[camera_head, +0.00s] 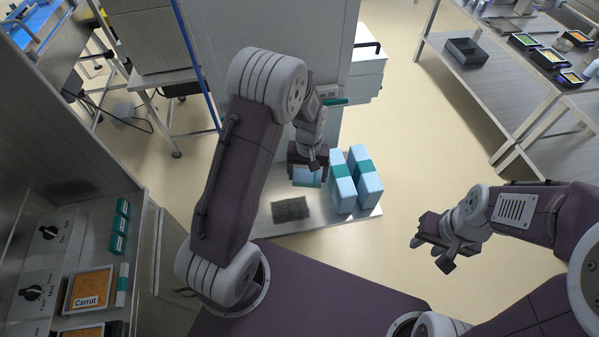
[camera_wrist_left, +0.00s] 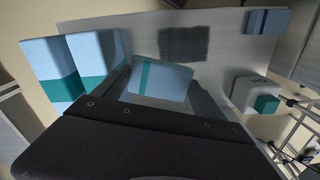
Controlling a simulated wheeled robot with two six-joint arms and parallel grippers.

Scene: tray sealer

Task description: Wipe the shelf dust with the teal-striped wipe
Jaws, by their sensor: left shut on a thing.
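My left gripper (camera_head: 308,168) is shut on a light-blue wipe (camera_head: 306,179) with a teal stripe and holds it over the low metal shelf (camera_head: 325,222). In the left wrist view the wipe (camera_wrist_left: 160,79) shows between the fingers, its teal stripe running across it. A dark, roughly rectangular dust patch (camera_head: 291,209) lies on the shelf, beside and apart from the wipe in the picture. The patch also shows in the left wrist view (camera_wrist_left: 183,44). My right gripper (camera_head: 434,256) is open and empty, out over the floor at the right.
Two light-blue packs (camera_head: 342,182) (camera_head: 366,180) with teal bands stand on the shelf's right part. A grey machine (camera_head: 275,45) stands behind the shelf.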

